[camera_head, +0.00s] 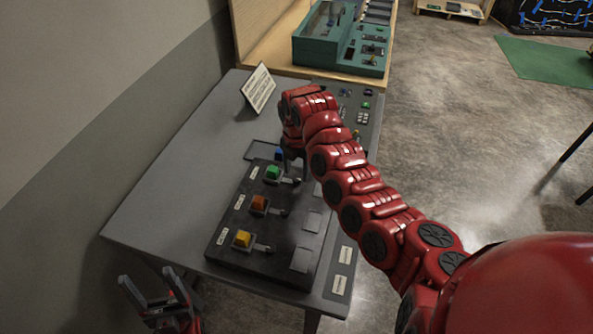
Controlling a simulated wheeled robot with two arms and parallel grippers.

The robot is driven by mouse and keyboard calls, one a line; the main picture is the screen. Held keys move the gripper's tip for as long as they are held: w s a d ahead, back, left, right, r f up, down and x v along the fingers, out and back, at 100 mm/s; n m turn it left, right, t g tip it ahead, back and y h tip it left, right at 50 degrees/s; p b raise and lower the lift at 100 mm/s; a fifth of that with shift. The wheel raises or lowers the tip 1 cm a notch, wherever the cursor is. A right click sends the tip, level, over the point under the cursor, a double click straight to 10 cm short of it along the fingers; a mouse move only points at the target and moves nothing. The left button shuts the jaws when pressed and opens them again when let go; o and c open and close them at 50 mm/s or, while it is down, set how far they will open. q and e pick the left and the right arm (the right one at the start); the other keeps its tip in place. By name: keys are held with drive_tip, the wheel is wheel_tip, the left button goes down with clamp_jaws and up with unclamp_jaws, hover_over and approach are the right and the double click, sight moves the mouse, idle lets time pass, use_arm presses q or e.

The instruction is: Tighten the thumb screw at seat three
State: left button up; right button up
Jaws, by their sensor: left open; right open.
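A small dark screw-like part sits right of the yellow (265,249), orange (284,212) and green (296,180) blocks. The seat labels are too small to read, so I cannot tell which is seat three. My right gripper (290,162) points down near the green and blue blocks, its open fingers partly hidden. My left gripper (148,285) is open and empty beyond the table's front left edge.
A white sign (258,88) stands at the table's back. My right arm covers part of the panel's right side. A teal console (345,40) stands on a wooden bench behind. The table's left side (165,195) is clear. A wall runs along the left.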

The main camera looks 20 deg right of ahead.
sight(297, 180)
drive_tip(key=shift+f, duration=1.15)
clamp_jaws()
